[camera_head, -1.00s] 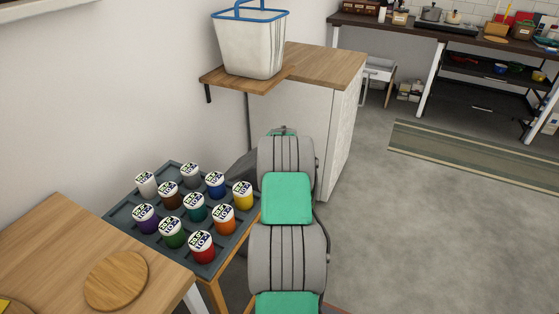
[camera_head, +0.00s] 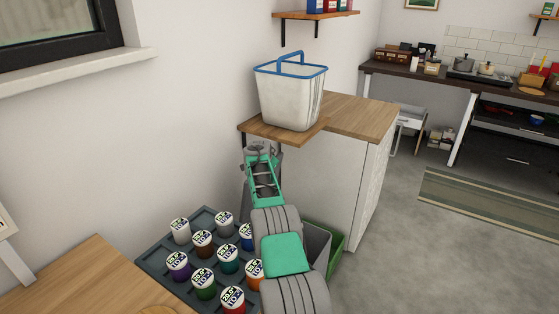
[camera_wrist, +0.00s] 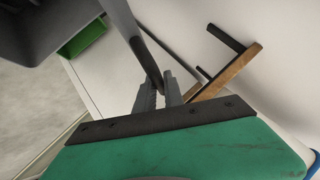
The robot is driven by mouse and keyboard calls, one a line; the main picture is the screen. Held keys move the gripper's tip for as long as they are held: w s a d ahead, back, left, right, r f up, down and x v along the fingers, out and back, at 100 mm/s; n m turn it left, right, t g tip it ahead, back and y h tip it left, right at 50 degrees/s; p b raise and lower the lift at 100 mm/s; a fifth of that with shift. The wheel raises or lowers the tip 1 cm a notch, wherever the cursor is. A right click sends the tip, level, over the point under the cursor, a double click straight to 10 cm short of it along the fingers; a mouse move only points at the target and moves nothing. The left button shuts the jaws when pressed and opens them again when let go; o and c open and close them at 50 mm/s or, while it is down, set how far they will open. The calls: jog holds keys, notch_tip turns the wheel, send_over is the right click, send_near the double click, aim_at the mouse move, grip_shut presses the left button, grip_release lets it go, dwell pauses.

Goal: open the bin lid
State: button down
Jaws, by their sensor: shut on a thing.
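My gripper (camera_wrist: 158,84) is shut on a dark grey bar at the edge of the bin lid in the wrist view. A dark grey piece of the bin (camera_wrist: 55,25) fills the upper left there. In the head view the grey bin (camera_head: 316,246) shows partly behind my arm, low beside the white cabinet. A narrow grey strip left of my wrist (camera_head: 246,193) seems to be the lid standing steeply raised. My fingertips are hidden in the head view.
A green bin (camera_head: 337,243) stands beside the grey one. A wooden-topped cabinet (camera_head: 365,115) holds a white basket (camera_head: 290,95) on its overhanging shelf, close above my wrist. A tray (camera_head: 155,257) of several paint jars lies left of my arm.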

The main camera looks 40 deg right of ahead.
jog(key=shift+w+a+f, duration=0.1)
jog(key=shift+w+a, duration=0.15)
jog(key=shift+w, duration=0.15)
jog(key=c, duration=1.5)
grip_release()
jog(key=shift+o, duration=0.2)
jog(key=shift+s+a+r+b, duration=0.2)
jog(key=shift+a+r+b, duration=0.05)
jog(key=shift+r+b, duration=0.15)
jog(key=b+v, duration=0.1)
jog(key=v, duration=0.5)
jog(key=shift+s+a+r, duration=0.15)
jog(key=shift+s+a, duration=0.05)
jog(key=shift+s, duration=0.1)
